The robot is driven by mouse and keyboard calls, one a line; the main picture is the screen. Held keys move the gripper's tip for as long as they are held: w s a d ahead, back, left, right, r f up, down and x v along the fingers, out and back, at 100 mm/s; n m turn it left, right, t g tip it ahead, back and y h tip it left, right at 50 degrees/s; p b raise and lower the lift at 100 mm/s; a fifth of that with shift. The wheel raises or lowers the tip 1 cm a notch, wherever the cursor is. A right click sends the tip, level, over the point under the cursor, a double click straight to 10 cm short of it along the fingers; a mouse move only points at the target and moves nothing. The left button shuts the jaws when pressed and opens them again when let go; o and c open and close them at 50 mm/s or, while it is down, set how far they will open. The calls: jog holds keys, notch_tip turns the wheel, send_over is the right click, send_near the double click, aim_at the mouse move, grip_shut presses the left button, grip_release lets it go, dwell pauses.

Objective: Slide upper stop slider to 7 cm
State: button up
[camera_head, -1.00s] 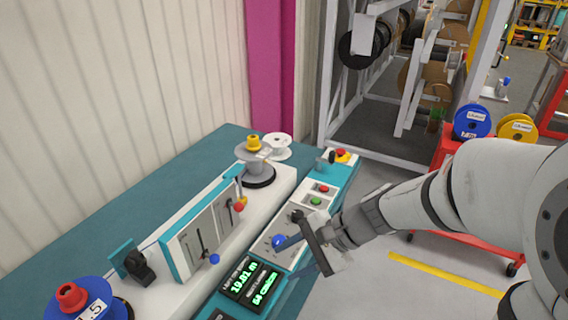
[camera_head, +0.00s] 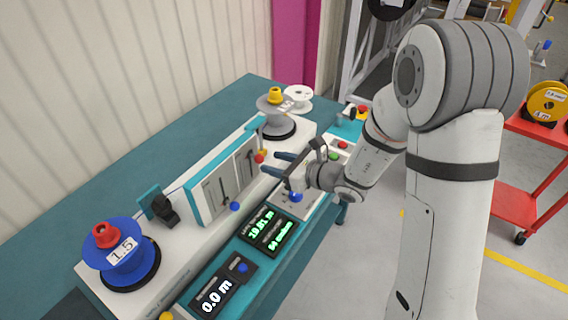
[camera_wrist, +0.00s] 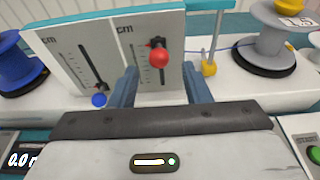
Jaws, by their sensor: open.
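The white slider panel (camera_head: 210,198) with teal edges has two vertical scales marked in cm. Its red-knobbed slider (camera_wrist: 159,57) is high on the right scale in the wrist view; the red knob also shows in the head view (camera_head: 259,158). The blue-knobbed slider (camera_wrist: 99,100) is low on the left scale. Which one is labelled the upper stop cannot be read. My gripper (camera_wrist: 160,72) is open, its two fingers pointing at the panel on either side of the red knob in the wrist view. Contact with the knob cannot be seen.
A blue reel (camera_head: 121,258) stands left of the panel and a grey reel (camera_head: 276,119) with a yellow top stands right. A thin post (camera_wrist: 216,32) with a yellow knob is close right of the panel. Displays (camera_head: 267,230) and buttons line the bench front.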

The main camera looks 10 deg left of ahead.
aim_at(260, 161)
jog(key=shift+b+x, duration=0.55)
jog(key=shift+x, duration=2.35)
jog(key=shift+c, duration=0.5)
jog(key=c, duration=0.6)
jog(key=shift+f+b, duration=0.15)
jog(key=shift+b, duration=0.2)
jog(key=shift+f+b, duration=0.3)
jog(key=shift+b, duration=0.1)
